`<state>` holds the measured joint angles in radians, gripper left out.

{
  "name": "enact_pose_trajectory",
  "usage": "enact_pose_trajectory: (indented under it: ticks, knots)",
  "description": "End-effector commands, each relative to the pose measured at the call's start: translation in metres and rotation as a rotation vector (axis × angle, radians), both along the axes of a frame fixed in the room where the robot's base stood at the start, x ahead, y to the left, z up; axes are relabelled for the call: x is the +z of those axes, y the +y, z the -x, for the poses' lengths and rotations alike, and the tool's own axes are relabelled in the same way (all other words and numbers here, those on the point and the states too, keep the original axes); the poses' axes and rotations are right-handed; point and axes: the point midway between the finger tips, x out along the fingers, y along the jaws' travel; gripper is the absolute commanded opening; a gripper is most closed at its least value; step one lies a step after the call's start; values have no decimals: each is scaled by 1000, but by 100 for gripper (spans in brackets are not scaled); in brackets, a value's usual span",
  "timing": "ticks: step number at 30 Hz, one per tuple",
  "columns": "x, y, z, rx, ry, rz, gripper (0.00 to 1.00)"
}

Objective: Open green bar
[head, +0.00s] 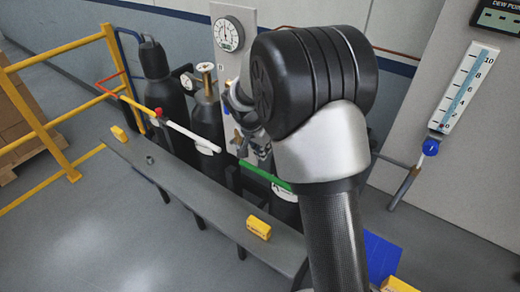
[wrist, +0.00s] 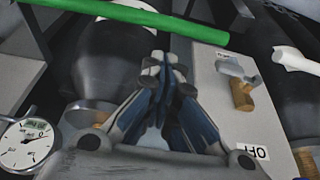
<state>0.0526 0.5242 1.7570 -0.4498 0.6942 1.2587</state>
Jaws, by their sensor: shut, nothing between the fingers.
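The green bar (wrist: 135,17) runs across the top left of the wrist view, sloping slightly down to the right. In the head view a short piece of the green bar (head: 266,176) shows left of my forearm; the rest is hidden behind my arm. My gripper (wrist: 166,70) is shut and empty. Its fingertips are below the bar in the wrist view and do not appear to touch it. In the head view my gripper (head: 252,148) is partly hidden by my wrist, near the bar's left end.
Dark gas cylinders (head: 157,80) stand behind a grey ledge (head: 190,195) carrying yellow blocks (head: 258,227). A pressure gauge (head: 229,34) is on the panel behind. A yellow railing (head: 55,90) stands at left; the front floor is clear.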

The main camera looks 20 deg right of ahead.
Motion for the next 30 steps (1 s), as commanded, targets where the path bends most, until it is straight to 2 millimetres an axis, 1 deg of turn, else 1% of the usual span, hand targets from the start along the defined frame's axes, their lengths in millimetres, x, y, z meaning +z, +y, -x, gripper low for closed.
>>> enact_pose_trajectory:
  ticks: [1,6,12,18,30]
  knots:
    - [-13,-3,-1,-1,4,-1,0]
    - [-43,-13,-7,0,4,0,0]
    - [-68,-20,-13,0,3,0,0]
    - [-76,-23,-15,2,1,0,0]
    - [-75,-22,-15,8,1,0,0]
